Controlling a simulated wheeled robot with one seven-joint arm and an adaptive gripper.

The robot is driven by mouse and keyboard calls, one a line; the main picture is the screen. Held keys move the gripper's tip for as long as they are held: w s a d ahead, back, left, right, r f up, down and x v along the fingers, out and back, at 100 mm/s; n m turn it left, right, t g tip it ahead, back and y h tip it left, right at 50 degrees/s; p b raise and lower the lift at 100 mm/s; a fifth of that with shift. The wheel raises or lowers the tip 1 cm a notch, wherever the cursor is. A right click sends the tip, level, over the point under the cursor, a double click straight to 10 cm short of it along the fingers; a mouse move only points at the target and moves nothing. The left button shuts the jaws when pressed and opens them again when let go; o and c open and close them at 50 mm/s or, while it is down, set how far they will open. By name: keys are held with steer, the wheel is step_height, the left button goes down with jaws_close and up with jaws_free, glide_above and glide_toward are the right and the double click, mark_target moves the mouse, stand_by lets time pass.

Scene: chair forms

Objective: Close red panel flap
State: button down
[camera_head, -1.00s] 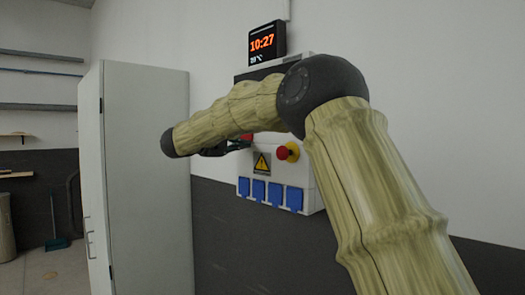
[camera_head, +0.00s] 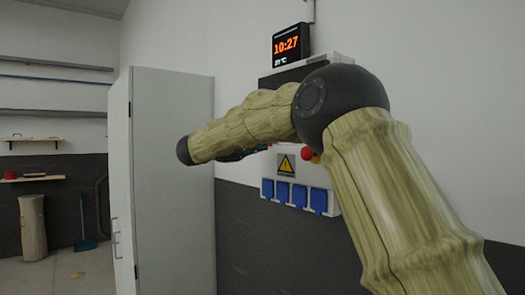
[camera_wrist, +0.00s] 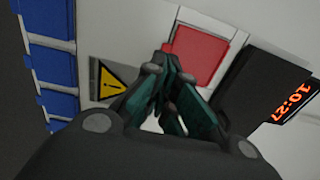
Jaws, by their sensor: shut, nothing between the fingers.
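The red panel flap (camera_wrist: 197,55) is a red square set in a pale surround on the wall box. It fills the upper middle of the wrist view. In the head view it is almost wholly hidden behind my arm. My gripper (camera_wrist: 167,62) is shut and empty. Its dark green fingers overlap the lower left part of the flap in the wrist view; I cannot tell whether they touch it. In the head view only a dark bit of the gripper (camera_head: 236,155) shows below my forearm. How far the flap stands open is unclear.
The wall box (camera_head: 322,178) carries a yellow warning sign (camera_head: 286,164), several blue sockets (camera_head: 298,195) and a red knob (camera_head: 307,154) partly behind my arm. A clock (camera_head: 291,45) hangs above. A tall grey cabinet (camera_head: 175,190) stands close at the left. Open floor lies further left.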

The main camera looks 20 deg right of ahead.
steer(key=b+v, duration=0.4)
steer(key=v, duration=0.6)
steer(key=shift+s+a, duration=0.15)
steer(key=shift+a, duration=0.15)
